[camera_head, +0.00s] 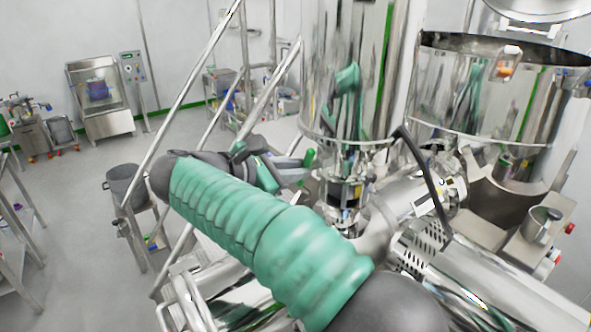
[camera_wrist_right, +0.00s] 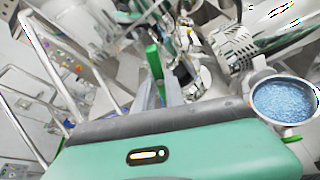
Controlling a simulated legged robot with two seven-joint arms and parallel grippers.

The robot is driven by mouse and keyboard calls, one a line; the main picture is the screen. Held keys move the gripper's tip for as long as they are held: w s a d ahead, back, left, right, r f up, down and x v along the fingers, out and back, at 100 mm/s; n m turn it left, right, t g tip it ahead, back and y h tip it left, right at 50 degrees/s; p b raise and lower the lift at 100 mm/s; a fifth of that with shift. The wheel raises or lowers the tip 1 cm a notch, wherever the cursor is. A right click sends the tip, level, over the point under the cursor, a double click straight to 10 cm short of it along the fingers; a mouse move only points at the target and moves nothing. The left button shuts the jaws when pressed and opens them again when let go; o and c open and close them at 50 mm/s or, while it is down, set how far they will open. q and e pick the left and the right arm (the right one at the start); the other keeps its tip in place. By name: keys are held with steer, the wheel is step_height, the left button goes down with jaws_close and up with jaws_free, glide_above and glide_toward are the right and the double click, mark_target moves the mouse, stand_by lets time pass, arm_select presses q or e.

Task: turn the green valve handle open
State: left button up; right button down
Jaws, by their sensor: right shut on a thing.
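The green valve handle (camera_head: 309,157) is a small upright green lever beside the base of the tall steel vessel. My right gripper (camera_head: 300,168) reaches it from the left, with its arm crossing the head view from the lower right. In the right wrist view the green handle (camera_wrist_right: 154,62) stands up between the fingers of my right gripper (camera_wrist_right: 166,88), which is shut on it. The lower part of the handle and the valve body are largely hidden by the fingers. My left gripper is in neither view.
The tall steel vessel (camera_head: 345,80) stands just behind the handle, with a wide open steel bowl (camera_head: 480,95) to its right. Steel rails (camera_head: 195,95) slant up on the left. A round pan of blue granules (camera_wrist_right: 285,100) shows at the right wrist view's right edge.

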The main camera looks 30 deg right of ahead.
steer(key=shift+w+f+n+g, duration=0.1)
steer(key=shift+f+n+g, duration=0.05)
steer(key=shift+n+g, duration=0.5)
steer(key=shift+w+f+n+g, duration=0.1)
steer(key=shift+n+g, duration=0.35)
steer(key=shift+n, duration=0.4)
steer(key=c, duration=1.6)
jaws_free()
steer(key=shift+o, duration=1)
steer(key=shift+w, duration=0.1)
steer(key=shift+w+d, duration=0.1)
steer(key=shift+d, duration=0.05)
steer(key=v, duration=1.1)
steer(key=shift+a, duration=0.35)
